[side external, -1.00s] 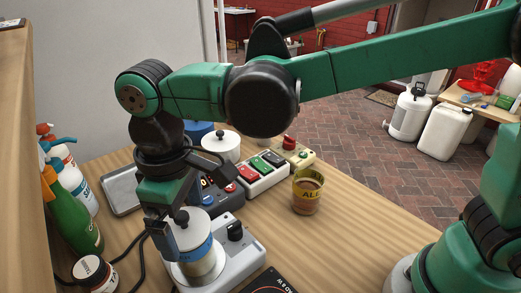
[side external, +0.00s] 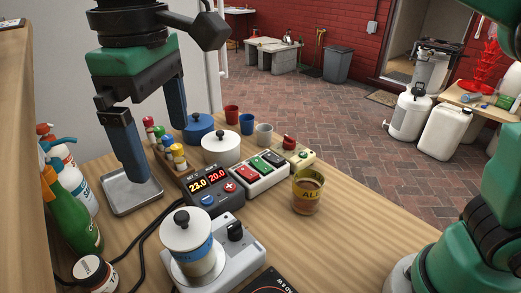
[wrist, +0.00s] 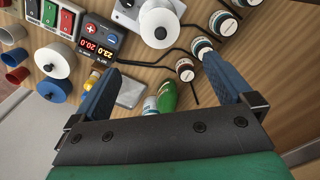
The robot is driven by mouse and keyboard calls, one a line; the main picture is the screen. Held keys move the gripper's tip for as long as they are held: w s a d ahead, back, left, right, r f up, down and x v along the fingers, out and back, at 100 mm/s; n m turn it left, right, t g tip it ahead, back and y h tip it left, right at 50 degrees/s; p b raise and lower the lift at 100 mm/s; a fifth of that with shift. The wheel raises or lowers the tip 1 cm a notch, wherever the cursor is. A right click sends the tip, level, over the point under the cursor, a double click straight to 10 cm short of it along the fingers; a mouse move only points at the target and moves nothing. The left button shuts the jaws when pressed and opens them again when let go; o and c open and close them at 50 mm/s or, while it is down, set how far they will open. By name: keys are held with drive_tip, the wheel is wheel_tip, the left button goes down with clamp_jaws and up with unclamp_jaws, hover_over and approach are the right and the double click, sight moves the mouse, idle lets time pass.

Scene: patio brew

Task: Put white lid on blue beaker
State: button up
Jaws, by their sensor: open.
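The white lid (side external: 187,231) with a black knob sits level on top of the blue-banded beaker (side external: 203,262), which stands on the grey stirrer plate. In the wrist view the white lid (wrist: 160,22) shows from above at the top and hides most of the beaker. My gripper (side external: 157,152) is open and empty, raised above the table behind and to the left of the beaker, clear of the lid. Its two blue fingers are spread wide in the wrist view (wrist: 162,68).
Bottles (side external: 72,205) line the left; a metal tray (side external: 128,203) lies beneath my gripper.

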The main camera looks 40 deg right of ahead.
drive_tip(key=s+d+f+m+t, duration=0.1)
drive_tip(key=d+f+m+t, duration=0.2)
drive_tip(key=d+f, duration=0.3)
drive_tip(key=s+d+f+m+t, duration=0.1)
drive_tip(key=d+f+m+t, duration=0.3)
drive_tip(key=d, duration=1.2)
wheel_tip(320, 180, down, 2)
drive_tip(key=shift+d+m, duration=0.4)
drive_tip(key=shift+m, duration=0.2)
